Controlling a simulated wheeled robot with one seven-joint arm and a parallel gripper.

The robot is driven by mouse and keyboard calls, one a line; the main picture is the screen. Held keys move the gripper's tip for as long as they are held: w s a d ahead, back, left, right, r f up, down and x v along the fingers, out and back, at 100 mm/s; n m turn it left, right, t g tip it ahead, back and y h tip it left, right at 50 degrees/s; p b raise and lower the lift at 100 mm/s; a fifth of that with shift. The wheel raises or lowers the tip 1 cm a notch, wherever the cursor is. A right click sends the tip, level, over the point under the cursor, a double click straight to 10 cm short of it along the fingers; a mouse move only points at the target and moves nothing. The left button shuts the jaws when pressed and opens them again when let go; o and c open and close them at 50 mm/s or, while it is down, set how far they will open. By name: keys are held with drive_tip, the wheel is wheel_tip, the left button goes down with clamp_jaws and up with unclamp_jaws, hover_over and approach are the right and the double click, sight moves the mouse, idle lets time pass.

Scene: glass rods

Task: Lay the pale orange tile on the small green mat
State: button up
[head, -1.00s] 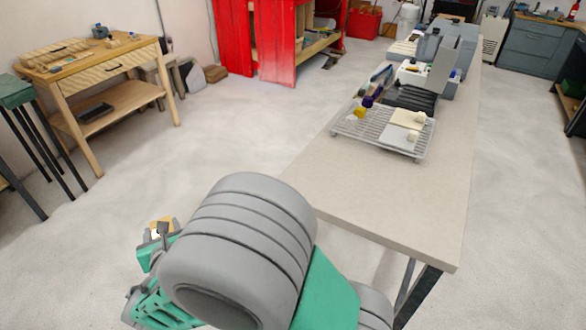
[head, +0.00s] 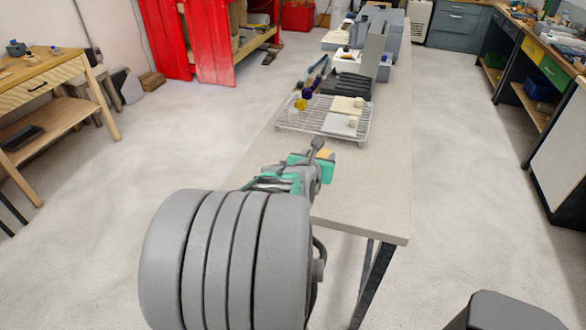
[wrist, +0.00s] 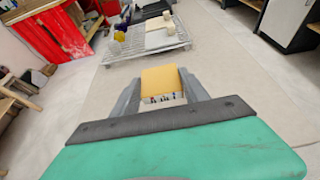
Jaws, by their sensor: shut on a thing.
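The pale orange tile (wrist: 161,80) is held between the two grey fingers of my gripper (wrist: 160,92) in the wrist view. My gripper (head: 321,148) is shut on it and hangs above the near part of the long table in the head view, in front of the wire rack. A small edge of the tile (head: 326,154) shows there beside the fingers. I cannot make out the small green mat in either current view.
The long pale table (head: 372,190) carries a wire rack (head: 290,124) with a cream tile (head: 343,103), a white tile (head: 336,126) and small bottles. Boxes and devices stand behind it. A wooden bench (head: 62,72) is at left.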

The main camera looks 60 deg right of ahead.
drive_tip(key=shift+s+d, duration=0.1)
drive_tip(key=shift+d, duration=0.15)
drive_tip(key=w+d+f, duration=0.2)
drive_tip(key=w+f, duration=0.1)
drive_tip(key=w, duration=0.1)
drive_tip(key=w+d+f, duration=0.2)
drive_tip(key=w+f, duration=0.1)
drive_tip(key=w+d+f, duration=0.2)
drive_tip(key=w+f, duration=0.1)
drive_tip(key=w, duration=0.1)
drive_tip(key=shift+w+d+f, duration=0.15)
drive_tip(key=shift+w+f, duration=0.1)
drive_tip(key=shift+w, duration=0.05)
drive_tip(key=shift+w+f, duration=0.15)
drive_tip(key=shift+f, duration=1.5)
drive_tip(key=shift+f, duration=0.1)
drive_tip(key=o, duration=1.1)
drive_tip(key=shift+f, duration=0.1)
drive_tip(key=o, duration=0.4)
drive_tip(key=shift+r, duration=0.2)
